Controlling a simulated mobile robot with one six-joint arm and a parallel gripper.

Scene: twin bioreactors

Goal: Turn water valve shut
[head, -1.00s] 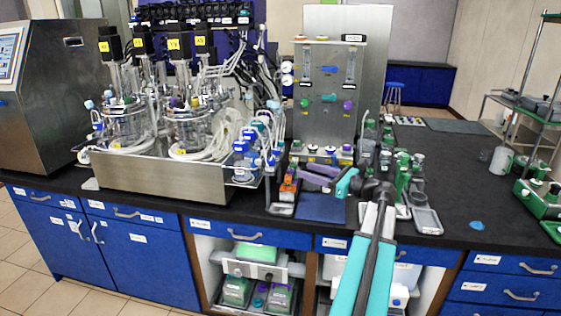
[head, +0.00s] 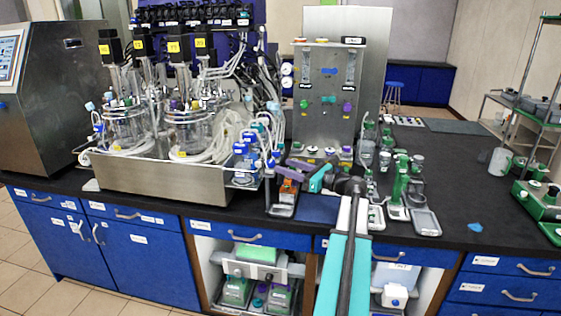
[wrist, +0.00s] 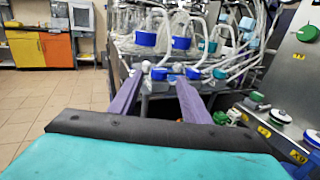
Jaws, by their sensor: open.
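A steel panel (head: 321,125) stands on the bench behind my gripper. It carries a blue valve handle (head: 329,71), a green knob (head: 305,104), a teal one (head: 328,100) and a purple one (head: 347,107). A row of capped knobs runs along its base. The labels are too small to read, so I cannot tell which is the water valve. My gripper (head: 292,167) is in front of the panel base, pointing left. In the wrist view its purple fingers (wrist: 159,82) are apart and empty. Panel knobs, including a green one (wrist: 306,33), show to the right.
Glass bioreactors stand in a steel tray (head: 160,180) at left. Blue-capped bottles (wrist: 181,43) and tubes are beyond my fingertips. Green-topped bottles (head: 400,185) stand right of my arm. The bench's right part is mostly clear.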

